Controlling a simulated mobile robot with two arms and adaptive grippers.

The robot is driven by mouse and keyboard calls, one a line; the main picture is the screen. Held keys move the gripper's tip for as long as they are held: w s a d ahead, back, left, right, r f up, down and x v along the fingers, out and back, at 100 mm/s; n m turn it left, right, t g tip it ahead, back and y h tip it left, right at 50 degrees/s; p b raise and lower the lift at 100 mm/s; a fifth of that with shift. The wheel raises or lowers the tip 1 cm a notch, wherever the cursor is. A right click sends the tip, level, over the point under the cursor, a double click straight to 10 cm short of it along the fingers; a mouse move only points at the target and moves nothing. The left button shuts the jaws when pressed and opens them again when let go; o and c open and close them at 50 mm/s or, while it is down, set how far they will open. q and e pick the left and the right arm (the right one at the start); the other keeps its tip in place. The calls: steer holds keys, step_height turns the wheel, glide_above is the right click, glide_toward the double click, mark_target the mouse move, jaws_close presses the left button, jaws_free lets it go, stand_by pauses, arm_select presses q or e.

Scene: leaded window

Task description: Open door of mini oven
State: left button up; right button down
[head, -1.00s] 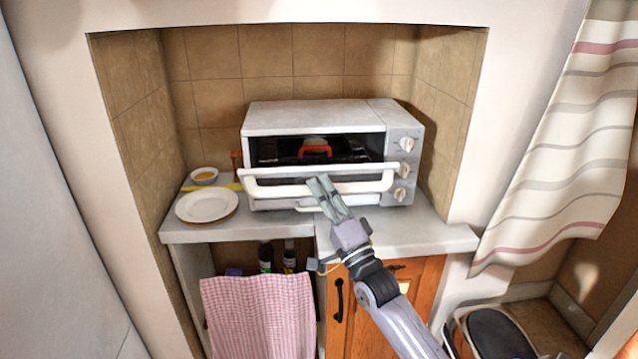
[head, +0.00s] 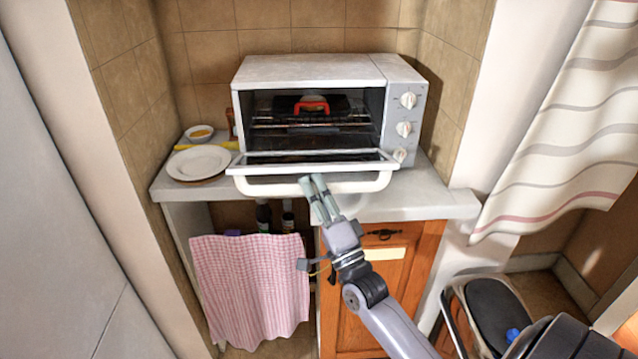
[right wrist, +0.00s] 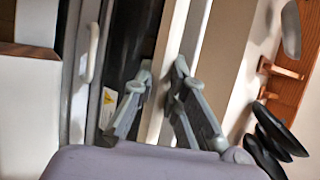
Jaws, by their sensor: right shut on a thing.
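The mini oven (head: 310,72) stands on the counter in the tiled alcove. Its door (head: 270,158) is swung down to nearly level, and the racks and a red-handled dark item (head: 311,106) show inside. The white door handle (head: 262,187) runs along the door's front edge. My right gripper (head: 312,182) is at the middle of the handle, shut on it. In the right wrist view its two fingers (right wrist: 163,85) lie on either side of the pale handle bar (right wrist: 166,60). My left gripper is not in view.
A white plate (head: 198,162) and a small bowl (head: 199,132) sit on the counter left of the oven. A pink checked towel (head: 250,285) hangs below. A wooden cabinet (head: 365,315) is under the counter, and a striped curtain (head: 560,150) hangs at right.

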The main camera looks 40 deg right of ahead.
steer(key=shift+f, duration=0.1)
steer(key=c, duration=1.6)
jaws_free()
steer(key=shift+w+d, duration=0.1)
steer(key=d+v, duration=0.1)
steer(key=v, duration=1.1)
steer(key=shift+a, duration=0.5)
